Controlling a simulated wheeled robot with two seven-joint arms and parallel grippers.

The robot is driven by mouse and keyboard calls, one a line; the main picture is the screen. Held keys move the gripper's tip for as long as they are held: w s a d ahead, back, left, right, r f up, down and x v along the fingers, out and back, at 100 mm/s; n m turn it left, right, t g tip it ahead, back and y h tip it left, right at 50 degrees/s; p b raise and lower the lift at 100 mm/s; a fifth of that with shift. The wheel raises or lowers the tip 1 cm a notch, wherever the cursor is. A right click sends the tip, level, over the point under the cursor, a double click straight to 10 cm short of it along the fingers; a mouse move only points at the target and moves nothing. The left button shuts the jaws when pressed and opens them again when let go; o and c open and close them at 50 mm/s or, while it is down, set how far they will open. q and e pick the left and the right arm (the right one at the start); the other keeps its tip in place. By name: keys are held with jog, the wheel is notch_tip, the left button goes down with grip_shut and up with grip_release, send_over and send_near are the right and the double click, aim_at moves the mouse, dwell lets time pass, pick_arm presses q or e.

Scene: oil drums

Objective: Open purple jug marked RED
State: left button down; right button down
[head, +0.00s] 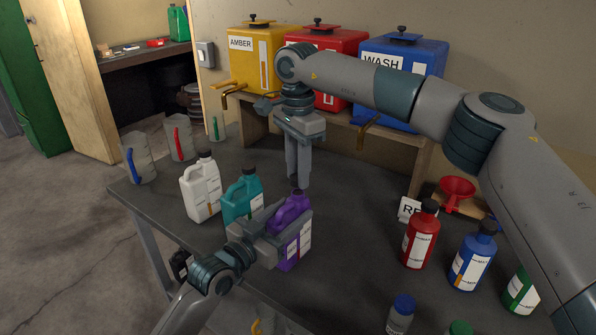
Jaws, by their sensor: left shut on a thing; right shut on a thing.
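The purple jug (292,205) stands upright on the dark table near its front edge. It carries white labels whose writing is too small to read. My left gripper (294,226) comes in from the lower left and is shut on the jug's body, hiding part of it. My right gripper (298,184) points straight down from above and is shut on the dark cap (297,191) at the jug's top. The fingers partly hide the cap, and I cannot tell whether it is loose.
A teal jug (237,208) and a white jug (203,193) stand close on the left. Red (420,238) and blue (473,257) bottles stand at the right. Yellow (254,58), red and blue tanks sit on a shelf behind. The mid-table right of the purple jug (350,225) is clear.

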aim_at(274, 227)
jog(key=shift+r, duration=2)
pick_arm(q)
jog(key=c, duration=0.8)
grip_release()
jog(key=shift+o, duration=0.2)
jog(key=b+v, duration=0.2)
jog(key=v, duration=0.9)
jog(key=shift+f+b, duration=0.15)
jog(key=shift+b, duration=0.15)
pick_arm(e)
notch_tip(274, 227, down, 3)
jog(key=shift+r, duration=0.15)
pick_arm(q)
jog(key=shift+s+a, duration=0.3)
jog(key=shift+s, duration=0.1)
